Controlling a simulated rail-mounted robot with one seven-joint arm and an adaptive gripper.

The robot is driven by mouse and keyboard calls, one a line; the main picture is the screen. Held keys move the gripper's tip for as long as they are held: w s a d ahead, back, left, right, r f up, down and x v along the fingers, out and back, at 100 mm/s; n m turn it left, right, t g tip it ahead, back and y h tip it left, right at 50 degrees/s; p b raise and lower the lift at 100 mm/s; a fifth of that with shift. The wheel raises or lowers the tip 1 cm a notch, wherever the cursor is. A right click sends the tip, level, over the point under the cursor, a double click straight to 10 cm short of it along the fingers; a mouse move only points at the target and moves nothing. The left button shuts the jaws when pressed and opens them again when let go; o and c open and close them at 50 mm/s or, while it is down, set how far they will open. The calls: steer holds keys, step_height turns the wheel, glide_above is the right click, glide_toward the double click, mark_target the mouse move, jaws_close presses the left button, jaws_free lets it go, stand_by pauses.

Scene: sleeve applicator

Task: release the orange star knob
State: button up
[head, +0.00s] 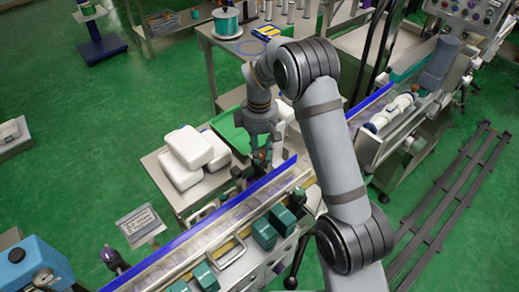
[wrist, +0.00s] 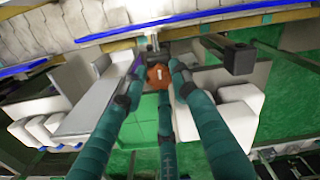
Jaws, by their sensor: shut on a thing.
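The orange star knob (wrist: 158,77) shows in the wrist view between the tips of my gripper's teal fingers (wrist: 157,88). It sits by a dark bracket close to the conveyor's edge. My gripper is shut on the knob, with fingers on both sides and one below it in the picture. In the head view my gripper (head: 259,160) points down beside the conveyor's blue guide rail. The knob is very small and mostly hidden by the fingers there.
A conveyor with a blue rail (head: 283,167) runs diagonally past my gripper. White packs (head: 188,147) and a green tray (head: 226,130) lie on a side table to the left. A dark square bar (wrist: 228,53) juts out close to the fingers on the right in the wrist view.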

steer(key=shift+n, duration=0.5)
stand_by(0.3)
steer(key=o, duration=1.1)
steer(key=shift+o, duration=0.2)
step_height(320, 180, up, 12)
